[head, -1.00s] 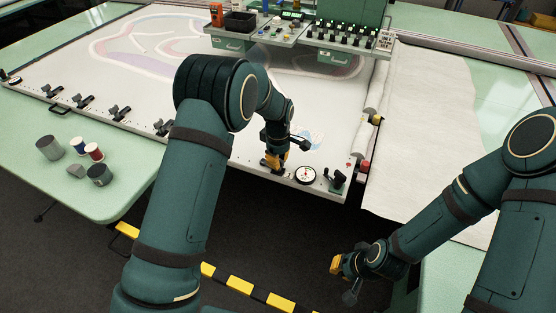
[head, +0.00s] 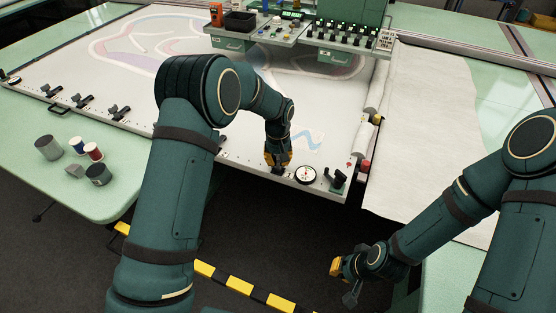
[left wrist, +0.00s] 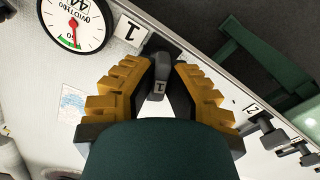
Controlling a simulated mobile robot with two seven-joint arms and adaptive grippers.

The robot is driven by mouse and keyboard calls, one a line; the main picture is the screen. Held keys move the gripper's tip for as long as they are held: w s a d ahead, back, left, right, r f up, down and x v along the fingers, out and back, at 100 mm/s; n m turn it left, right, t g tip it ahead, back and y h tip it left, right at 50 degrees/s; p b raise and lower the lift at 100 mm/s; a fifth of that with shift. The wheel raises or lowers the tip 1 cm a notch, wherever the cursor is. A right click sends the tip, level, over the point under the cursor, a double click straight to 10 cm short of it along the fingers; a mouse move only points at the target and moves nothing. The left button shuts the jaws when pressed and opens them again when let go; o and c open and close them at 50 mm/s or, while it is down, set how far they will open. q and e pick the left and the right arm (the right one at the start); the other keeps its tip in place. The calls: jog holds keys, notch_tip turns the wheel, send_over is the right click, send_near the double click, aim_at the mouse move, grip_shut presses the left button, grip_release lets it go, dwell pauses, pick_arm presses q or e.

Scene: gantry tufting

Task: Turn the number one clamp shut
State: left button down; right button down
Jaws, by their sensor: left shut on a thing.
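The number one clamp is a dark grey lever (left wrist: 160,68) with a small "1" tag, in the left wrist view. A white plate marked "1" (left wrist: 127,31) is beside it on the frame edge. My left gripper (left wrist: 162,80) has its ribbed yellow fingers on both sides of the lever and is shut on it. In the head view my left gripper (head: 278,160) points down at the near edge of the white frame and hides most of the clamp. My right gripper (head: 343,268) hangs low over the dark floor, away from the frame; its opening is unclear.
A round dial (head: 306,175) and another black clamp (head: 338,180) are right of my left gripper. Several clamps line the frame edge to the left, one marked "2" (left wrist: 250,108). Pots and spools stand on the green table (head: 120,195). A control panel (head: 345,40) is behind.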

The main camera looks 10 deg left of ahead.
aim_at(278, 159)
pick_arm(q)
jog(key=m, duration=0.4)
jog(key=shift+s+f+m, duration=0.1)
jog(key=shift+m, duration=0.3)
dwell(0.4)
jog(key=c, duration=1)
grip_release()
notch_tip(278, 159, up, 12)
